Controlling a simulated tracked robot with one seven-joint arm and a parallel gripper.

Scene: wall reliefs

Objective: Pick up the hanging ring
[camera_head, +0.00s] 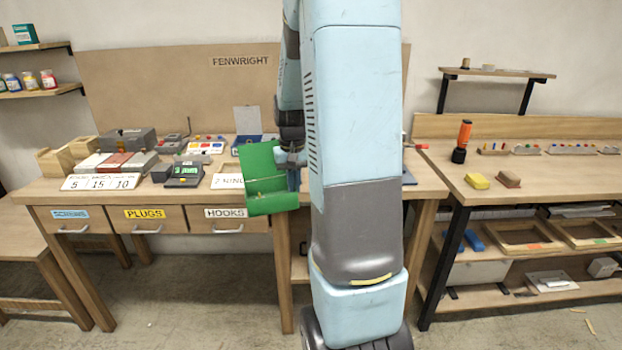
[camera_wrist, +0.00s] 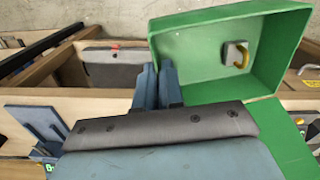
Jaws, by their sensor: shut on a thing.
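My gripper (camera_head: 289,160) is shut on an edge of an open green box (camera_head: 265,172), held tilted in front of the bench. In the wrist view, my two blue fingers (camera_wrist: 158,77) are close together at the left wall of the green box (camera_wrist: 205,60). Inside it is a pale square plate with a yellow hook (camera_wrist: 239,58). A second green panel (camera_wrist: 285,135) extends below at the right. I cannot make out a hanging ring in either view; the arm hides part of the bench and back board.
The left bench (camera_head: 85,190) holds several boxes, devices and number cards, with labelled drawers below. A right bench (camera_head: 545,184) carries an orange-and-black tool (camera_head: 462,141), a yellow block (camera_head: 477,181) and a brown block (camera_head: 507,178). Open floor (camera_head: 190,310) lies in front.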

